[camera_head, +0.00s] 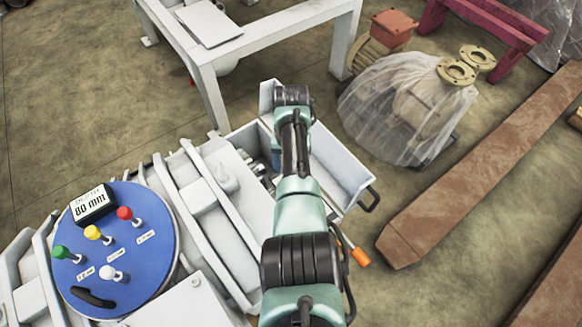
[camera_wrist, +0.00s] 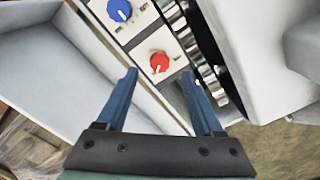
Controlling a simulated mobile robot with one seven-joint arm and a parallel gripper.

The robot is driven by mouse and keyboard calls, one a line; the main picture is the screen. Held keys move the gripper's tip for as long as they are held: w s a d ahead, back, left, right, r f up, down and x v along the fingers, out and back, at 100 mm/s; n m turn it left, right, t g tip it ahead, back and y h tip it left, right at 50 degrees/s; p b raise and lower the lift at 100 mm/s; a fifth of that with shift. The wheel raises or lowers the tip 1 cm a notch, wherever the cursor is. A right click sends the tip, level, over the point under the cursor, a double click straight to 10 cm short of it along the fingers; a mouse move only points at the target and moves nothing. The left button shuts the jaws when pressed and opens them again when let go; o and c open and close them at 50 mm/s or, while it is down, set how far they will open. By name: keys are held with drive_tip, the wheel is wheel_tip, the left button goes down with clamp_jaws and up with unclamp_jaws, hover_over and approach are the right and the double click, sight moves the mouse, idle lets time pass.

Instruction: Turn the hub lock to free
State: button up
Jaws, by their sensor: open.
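In the wrist view a red knob (camera_wrist: 160,62) with a white pointer mark sits on a white label plate. A blue knob (camera_wrist: 119,10) with a white pointer mark sits on another plate beyond it. The print on both plates is too small to read, so I cannot tell which knob is the hub lock. My gripper (camera_wrist: 159,73) is open, its two blue fingers apart and empty. The red knob appears between the fingertips, with no visible contact. In the head view my arm hides most of the gripper and the knobs.
Dark metal toothed parts (camera_wrist: 198,58) run close to the right of the knobs. An open white box (camera_head: 335,160) stands around the work spot. A blue round panel (camera_head: 125,250) with coloured levers and an "80 mm" display lies left. A plastic-wrapped machine (camera_head: 400,110) stands behind right.

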wheel_tip(320, 180, up, 8)
drive_tip(key=p, duration=0.3)
drive_tip(key=shift+r, duration=0.1)
idle(0.3)
